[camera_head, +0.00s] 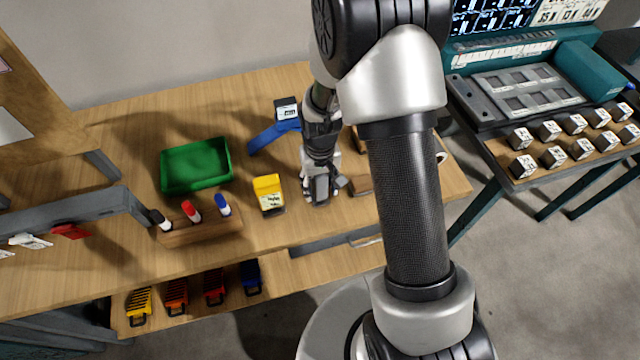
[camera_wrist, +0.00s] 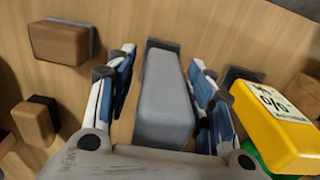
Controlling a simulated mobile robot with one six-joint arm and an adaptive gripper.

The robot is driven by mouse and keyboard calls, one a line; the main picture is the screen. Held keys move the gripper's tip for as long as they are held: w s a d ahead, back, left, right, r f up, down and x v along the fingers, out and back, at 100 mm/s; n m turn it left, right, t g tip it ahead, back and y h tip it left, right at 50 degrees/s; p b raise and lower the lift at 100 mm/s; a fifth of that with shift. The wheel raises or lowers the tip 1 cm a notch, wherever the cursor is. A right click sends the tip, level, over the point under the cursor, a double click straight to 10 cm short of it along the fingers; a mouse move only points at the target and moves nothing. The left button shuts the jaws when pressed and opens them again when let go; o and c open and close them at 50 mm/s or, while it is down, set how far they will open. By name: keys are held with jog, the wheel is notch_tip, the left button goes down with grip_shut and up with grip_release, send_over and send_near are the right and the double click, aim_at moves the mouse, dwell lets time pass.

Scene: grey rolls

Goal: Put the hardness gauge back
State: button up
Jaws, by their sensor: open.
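My gripper (camera_head: 320,192) points down over the wooden bench, near its front edge. In the wrist view my gripper (camera_wrist: 163,60) is open, with a grey block-shaped device (camera_wrist: 162,100) between its two fingers. Bare gaps show on both sides of it, and its lower end is hidden by my gripper. It seems to be the hardness gauge, but no label shows. A yellow device with a "%" label (camera_wrist: 275,125) lies just right of my fingers; it also shows in the head view (camera_head: 268,194), left of my gripper.
A green tray (camera_head: 195,166) and a rack of markers (camera_head: 200,228) stand further left. A blue object (camera_head: 272,135) lies behind my gripper, beside a small boxed item (camera_head: 286,107). Wooden blocks (camera_wrist: 58,42) sit left in the wrist view. The bench front left of my gripper has some free room.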

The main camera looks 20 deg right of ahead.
notch_tip(320, 180, up, 12)
jog(key=p, duration=0.4)
jog(key=shift+r, duration=0.2)
jog(key=s+r+t, duration=0.2)
jog(key=s+r, duration=0.4)
jog(key=r, duration=0.3)
jog(key=s+r+t, duration=0.1)
jog(key=s+r, duration=0.5)
jog(key=r, duration=0.4)
jog(key=s+r+t, duration=0.1)
jog(key=s+r, duration=0.1)
jog(key=s, duration=0.6)
jog(key=shift+s+t, duration=0.3)
jog(key=shift+r, duration=0.1)
jog(key=shift+c, duration=0.4)
